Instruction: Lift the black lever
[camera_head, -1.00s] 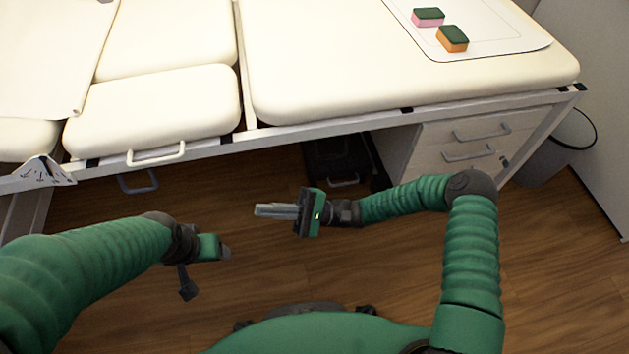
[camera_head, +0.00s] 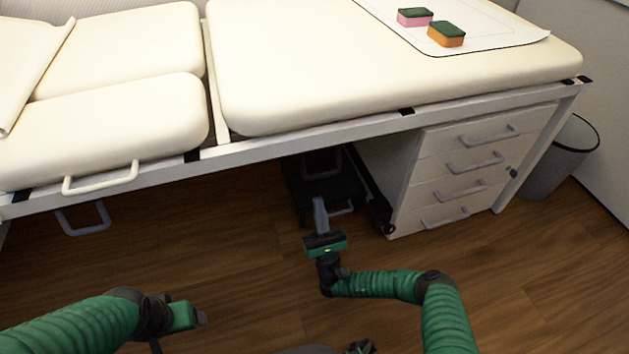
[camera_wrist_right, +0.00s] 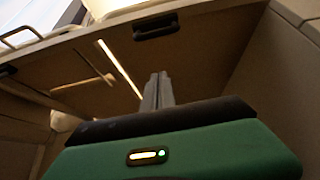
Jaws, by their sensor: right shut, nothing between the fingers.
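My right gripper (camera_head: 320,203) is shut and empty. It points away from me, in front of a dark unit (camera_head: 300,180) on the floor under the padded couch. In the right wrist view its closed fingers (camera_wrist_right: 158,90) point up toward the couch's underside. A black handle-like piece (camera_wrist_right: 155,25) is fixed there, beyond the fingertips and apart from them. I cannot tell which of these is the black lever. My left gripper (camera_head: 200,318) is low at the left, far from both; its finger gap is unclear.
The cream couch (camera_head: 380,60) has a pale frame and a light loop handle (camera_head: 100,180). Two sponges lie on top. A bin (camera_head: 560,160) is at the right.

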